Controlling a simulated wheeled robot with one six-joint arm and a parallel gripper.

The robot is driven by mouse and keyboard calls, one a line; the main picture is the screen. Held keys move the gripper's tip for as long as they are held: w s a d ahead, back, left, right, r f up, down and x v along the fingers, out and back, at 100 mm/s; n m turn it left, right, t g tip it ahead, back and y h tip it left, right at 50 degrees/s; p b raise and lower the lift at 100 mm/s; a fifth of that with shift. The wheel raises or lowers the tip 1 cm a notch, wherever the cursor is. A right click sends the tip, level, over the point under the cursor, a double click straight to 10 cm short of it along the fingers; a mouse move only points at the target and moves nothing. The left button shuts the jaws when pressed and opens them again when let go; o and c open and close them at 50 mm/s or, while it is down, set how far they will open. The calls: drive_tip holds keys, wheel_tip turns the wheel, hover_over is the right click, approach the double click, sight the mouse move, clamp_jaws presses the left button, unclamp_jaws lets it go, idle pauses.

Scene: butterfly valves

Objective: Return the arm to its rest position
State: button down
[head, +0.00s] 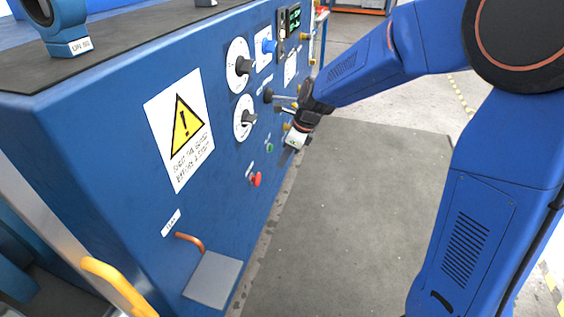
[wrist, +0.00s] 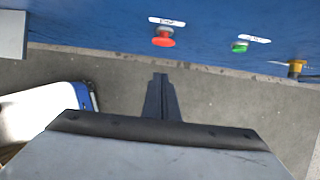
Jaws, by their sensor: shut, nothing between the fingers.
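My gripper (head: 287,155) is in front of the blue machine panel (head: 120,160) in the head view, pointing down and left, beside the lower knobs and buttons. In the wrist view its two fingers (wrist: 160,80) are together with nothing between them. The fingertips show over the grey floor, below the red button (wrist: 163,37) and the green button (wrist: 239,46) on the panel. In the head view the same red button (head: 256,179) and green button (head: 269,147) are to the left of the gripper. I cannot tell the exact gap between fingers and panel.
The panel carries black rotary knobs (head: 243,66), a blue knob (head: 268,46) and a warning sign (head: 180,128). A grey plate (head: 213,280) juts out at the lower left, near a yellow handle (head: 118,285). The grey floor mat (head: 350,220) right of the panel is clear.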

drive_tip(key=shift+d, duration=0.1)
drive_tip(key=s+d+r+n+t+h, duration=0.2)
drive_tip(key=s+d+r+n, duration=0.85)
drive_tip(key=s+d, duration=0.35)
drive_tip(key=s+d+n+h, duration=0.1)
drive_tip(key=s+d+n, duration=0.4)
drive_tip(key=s, duration=0.3)
drive_tip(key=s+d+n+t+h, duration=0.1)
drive_tip(key=s+d+n, duration=0.5)
drive_tip(key=s, duration=0.3)
drive_tip(key=shift+f, duration=0.2)
drive_tip(key=shift+n, duration=0.25)
